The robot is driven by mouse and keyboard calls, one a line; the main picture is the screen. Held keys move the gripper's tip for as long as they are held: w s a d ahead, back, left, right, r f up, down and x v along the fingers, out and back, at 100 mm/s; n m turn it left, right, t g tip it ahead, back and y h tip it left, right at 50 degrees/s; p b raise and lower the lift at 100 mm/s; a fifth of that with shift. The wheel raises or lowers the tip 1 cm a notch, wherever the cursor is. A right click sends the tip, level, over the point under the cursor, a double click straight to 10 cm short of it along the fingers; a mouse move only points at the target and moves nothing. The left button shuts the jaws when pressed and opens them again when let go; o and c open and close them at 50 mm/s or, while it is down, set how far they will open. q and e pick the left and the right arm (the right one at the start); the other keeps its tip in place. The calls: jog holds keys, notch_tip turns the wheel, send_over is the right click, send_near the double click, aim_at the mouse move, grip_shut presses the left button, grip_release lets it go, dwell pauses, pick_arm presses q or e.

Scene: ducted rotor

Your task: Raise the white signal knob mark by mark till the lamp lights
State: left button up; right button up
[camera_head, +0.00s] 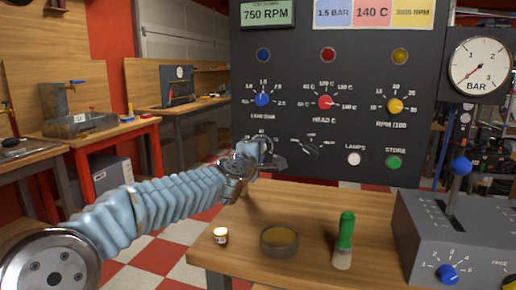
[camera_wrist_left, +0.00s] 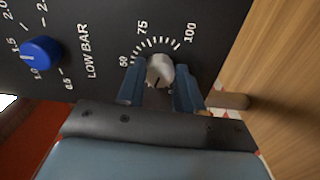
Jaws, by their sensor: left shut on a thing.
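The white signal knob (camera_wrist_left: 160,71) shows in the left wrist view, on the dark panel beside a scale marked 50, 75 and 100. My left gripper (camera_wrist_left: 159,88) is shut on it, with one blue finger on each side. In the head view my left gripper (camera_head: 264,158) is at the panel's lower left and hides the knob; only part of its scale shows above. The blue lamp (camera_head: 263,55), red lamp (camera_head: 328,54) and amber lamp (camera_head: 400,55) look dark. Which one belongs to this knob I cannot tell. My right gripper is not in view.
Blue knob (camera_head: 262,100), red knob (camera_head: 325,102) and yellow knob (camera_head: 395,106) sit above; a black knob (camera_head: 311,148) is close right. On the table (camera_head: 290,203) stand a small jar (camera_head: 220,236), a round dish (camera_head: 280,240) and a green-topped bottle (camera_head: 345,238). A lever box (camera_head: 450,235) is right.

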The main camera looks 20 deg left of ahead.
pick_arm(q)
jog(key=shift+f+m, duration=0.1)
jog(key=shift+m, duration=0.4)
jog(key=o, duration=1)
jog(key=shift+o, duration=0.2)
jog(key=s+b, duration=0.1)
jog(key=s, duration=1.2)
jog(key=shift+s+a+b, duration=0.2)
jog(key=shift+s+b, duration=0.15)
jog(key=shift+s, duration=0.05)
